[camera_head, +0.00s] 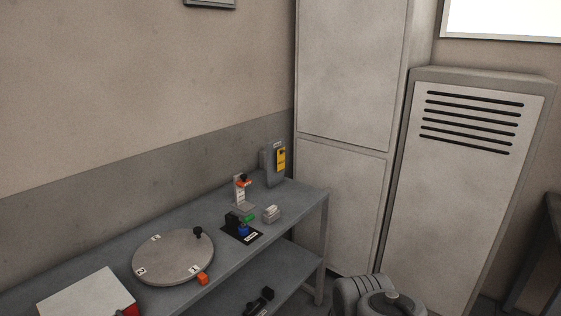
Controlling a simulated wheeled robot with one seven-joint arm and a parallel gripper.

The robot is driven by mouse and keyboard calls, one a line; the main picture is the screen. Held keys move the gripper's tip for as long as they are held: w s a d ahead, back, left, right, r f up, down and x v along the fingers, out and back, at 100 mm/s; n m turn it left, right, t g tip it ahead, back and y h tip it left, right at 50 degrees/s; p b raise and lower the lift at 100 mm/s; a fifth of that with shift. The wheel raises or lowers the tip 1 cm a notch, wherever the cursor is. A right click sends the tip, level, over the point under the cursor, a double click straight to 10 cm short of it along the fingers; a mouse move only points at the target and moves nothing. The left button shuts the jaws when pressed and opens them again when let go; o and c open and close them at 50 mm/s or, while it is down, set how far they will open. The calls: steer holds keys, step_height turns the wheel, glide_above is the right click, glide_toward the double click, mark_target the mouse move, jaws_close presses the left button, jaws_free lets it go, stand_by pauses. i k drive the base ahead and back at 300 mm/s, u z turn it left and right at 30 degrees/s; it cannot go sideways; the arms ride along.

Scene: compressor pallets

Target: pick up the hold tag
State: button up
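A yellow tag (281,158) with dark markings hangs upright on the front of a grey stand (267,168) at the far right end of the bench. It looks like the hold tag, but its print is too small to read. A small white stand with an orange-red part (241,188) is to its left, and I cannot tell whether that part is a tag too. My gripper is not in view; only a rounded grey part of my arm shows at the bottom edge, well below and right of the tag.
The grey bench (308,198) runs along the wall. It holds a round disc (173,257), a black and blue fixture (240,228), a small grey block (271,214) and a white-topped box (85,295). Tall cabinets (345,80) stand right behind the bench's end. A lower shelf (290,268) holds a black item.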

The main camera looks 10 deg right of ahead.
mark_target(280, 158)
steer(key=z, duration=0.3)
steer(key=k, duration=0.4)
steer(key=z, duration=1)
steer(key=k, duration=0.9)
steer(key=z, duration=0.45)
steer(key=i, duration=1.95)
steer(key=u, duration=0.65)
steer(key=i, duration=1.6)
steer(key=u, duration=1.7)
steer(key=i, duration=0.9)
steer(key=u, duration=1.4)
steer(key=i, duration=0.75)
steer(key=u, duration=0.1)
